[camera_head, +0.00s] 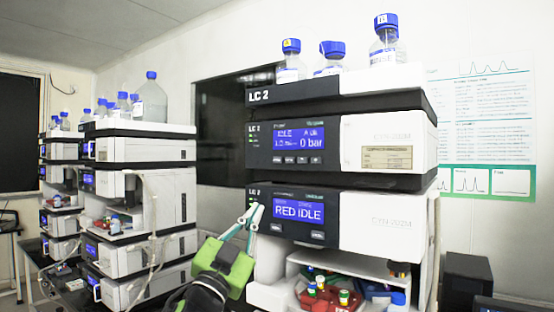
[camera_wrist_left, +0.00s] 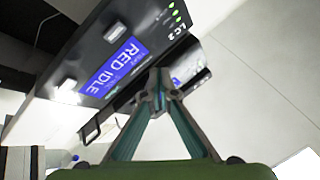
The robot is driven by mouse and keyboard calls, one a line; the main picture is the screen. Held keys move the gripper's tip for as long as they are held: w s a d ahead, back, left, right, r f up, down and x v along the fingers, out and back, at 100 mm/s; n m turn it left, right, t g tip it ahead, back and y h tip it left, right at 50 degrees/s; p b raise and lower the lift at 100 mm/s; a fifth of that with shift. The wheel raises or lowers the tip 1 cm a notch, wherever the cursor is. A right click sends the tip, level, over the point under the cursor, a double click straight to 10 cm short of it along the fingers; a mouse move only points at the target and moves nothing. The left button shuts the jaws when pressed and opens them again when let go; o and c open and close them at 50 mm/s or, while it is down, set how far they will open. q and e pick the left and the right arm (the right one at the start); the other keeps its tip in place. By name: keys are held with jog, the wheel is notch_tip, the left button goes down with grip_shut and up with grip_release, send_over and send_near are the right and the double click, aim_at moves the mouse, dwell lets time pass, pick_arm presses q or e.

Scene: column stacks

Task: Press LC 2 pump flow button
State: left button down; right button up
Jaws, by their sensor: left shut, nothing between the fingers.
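The LC 2 stack has a pump module (camera_head: 388,140) whose blue display (camera_head: 298,139) reads 0 bar. A row of small buttons (camera_head: 297,160) sits under that display. Below it is a detector module (camera_head: 375,221) with a display (camera_head: 300,212) reading RED IDLE and two buttons under it. My left gripper (camera_head: 256,207) is shut and empty, its tips at the left edge of the detector module's dark panel. In the left wrist view the shut fingertips (camera_wrist_left: 157,77) are near the RED IDLE display (camera_wrist_left: 115,66); I cannot tell whether they touch the panel. My right gripper is not in view.
Blue-capped bottles (camera_head: 387,42) stand on top of the LC 2 stack. An open compartment with vials (camera_head: 325,290) lies below the detector module. Other instrument stacks (camera_head: 140,150) stand to the left. A wall poster (camera_head: 490,130) hangs at the right.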

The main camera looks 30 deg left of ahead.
aim_at(278, 160)
pick_arm(q)
jog(key=s+r+m+t+h, duration=0.2)
jog(key=s+r, duration=0.3)
jog(key=r, duration=0.6)
jog(key=shift+d+t+h, duration=0.15)
jog(key=shift+t+h, duration=0.15)
jog(key=shift+t, duration=0.2)
jog(key=shift+w+d+p, duration=0.2)
jog(key=shift+w+p, duration=0.2)
jog(key=shift+w, duration=1.8)
jog(key=shift+w+d+p, duration=0.2)
jog(key=shift+w+p, duration=0.15)
jog(key=shift+w, duration=1.8)
jog(key=shift+w, duration=0.4)
